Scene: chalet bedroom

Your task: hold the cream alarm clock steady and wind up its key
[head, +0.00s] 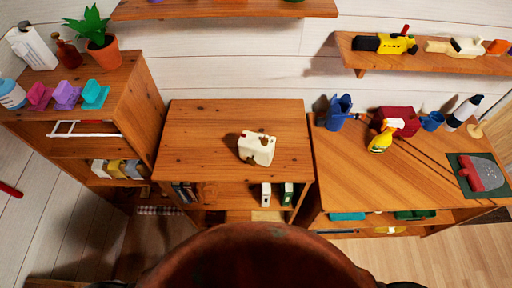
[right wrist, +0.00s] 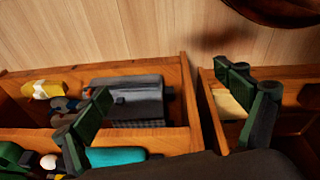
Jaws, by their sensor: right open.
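The cream alarm clock (head: 256,149) stands on top of the middle wooden cabinet (head: 190,130) in the head view. Small brown parts show at its top and lower side, and a small red spot at its upper left; which of the brown parts is the key I cannot tell. No gripper touches it. My right gripper (right wrist: 170,115) is open and empty in the right wrist view, its two green-and-black fingers wide apart in front of open shelves. The clock is not in that view. My left gripper is not in view.
The cabinet top around the clock is clear. To the right, a desk (head: 350,180) holds a blue watering can (head: 338,112), a yellow spray bottle (head: 381,140) and a red box (head: 398,120). To the left, a shelf unit (head: 125,80) carries a potted plant (head: 98,40).

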